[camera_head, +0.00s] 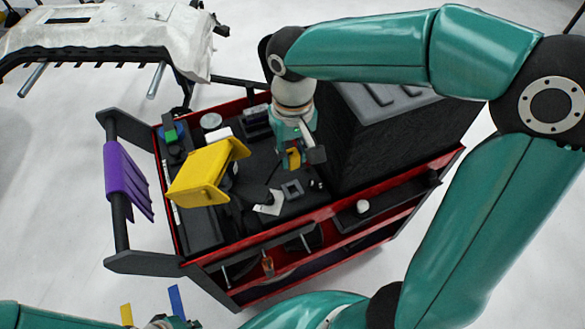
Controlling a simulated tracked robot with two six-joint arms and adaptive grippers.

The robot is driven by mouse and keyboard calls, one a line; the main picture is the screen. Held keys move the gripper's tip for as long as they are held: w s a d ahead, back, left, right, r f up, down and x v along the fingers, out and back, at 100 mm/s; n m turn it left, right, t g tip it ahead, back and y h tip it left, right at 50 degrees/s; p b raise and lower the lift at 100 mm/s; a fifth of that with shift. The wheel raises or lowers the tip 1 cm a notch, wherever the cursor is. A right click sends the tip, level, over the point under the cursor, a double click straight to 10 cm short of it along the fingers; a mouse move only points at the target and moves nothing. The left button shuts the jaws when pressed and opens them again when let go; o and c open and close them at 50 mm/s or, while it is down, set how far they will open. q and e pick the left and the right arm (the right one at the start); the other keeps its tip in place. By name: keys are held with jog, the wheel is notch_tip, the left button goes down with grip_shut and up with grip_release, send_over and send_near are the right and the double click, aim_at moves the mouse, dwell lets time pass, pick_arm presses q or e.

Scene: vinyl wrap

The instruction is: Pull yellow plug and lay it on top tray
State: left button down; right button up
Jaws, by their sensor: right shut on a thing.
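My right gripper (301,156) reaches down from above over the top tray (258,158) of the cart. It is shut on a small yellow piece, which looks like the yellow plug (294,159). The fingers hide part of it, and I cannot tell whether it touches the tray below. My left gripper (165,322) shows only partly at the bottom left edge, so its jaws cannot be judged.
A white covered car part (105,32) stands upper left. Floor at left is clear.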

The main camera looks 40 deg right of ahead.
notch_tip(320, 180, up, 10)
jog(key=shift+r+p, duration=0.15)
jog(key=shift+p, duration=0.25)
notch_tip(320, 180, up, 5)
jog(key=p, duration=0.5)
send_over(292, 152)
jog(key=shift+r, duration=0.1)
dwell(0.4)
jog(key=shift+w, duration=0.1)
dwell(0.3)
